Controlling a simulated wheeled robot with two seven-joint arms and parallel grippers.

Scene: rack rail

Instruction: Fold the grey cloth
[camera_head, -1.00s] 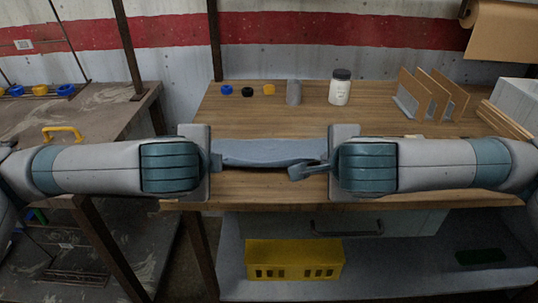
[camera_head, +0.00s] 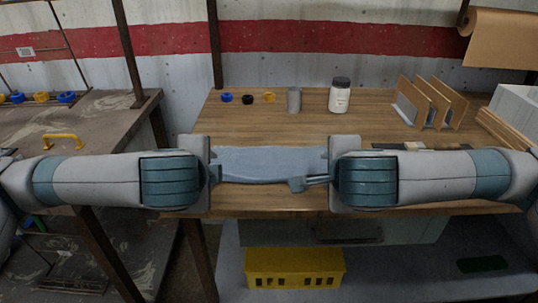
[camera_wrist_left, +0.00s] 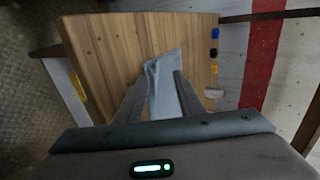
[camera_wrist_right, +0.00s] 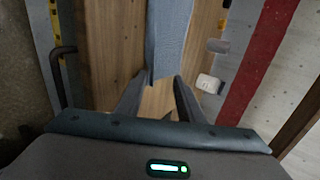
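The grey-blue cloth (camera_head: 268,164) is on the wooden bench between my two grippers, with a wavy front edge in the head view. Both its ends are partly hidden by my arms. My left gripper (camera_head: 214,174) is at the cloth's left end. In the left wrist view its fingers are apart, with the cloth (camera_wrist_left: 163,82) showing between them. My right gripper (camera_head: 305,182) is at the cloth's right front. In the right wrist view its fingers are apart, and the cloth's end (camera_wrist_right: 165,45) reaches between the fingertips. Whether the fingers touch the cloth is unclear.
At the back of the bench (camera_head: 230,118) stand small blue, black and yellow parts, a grey cylinder (camera_head: 294,99) and a white jar (camera_head: 339,96). Upright brown boards (camera_head: 430,102) stand at the right. A yellow crate (camera_head: 293,268) is below the bench.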

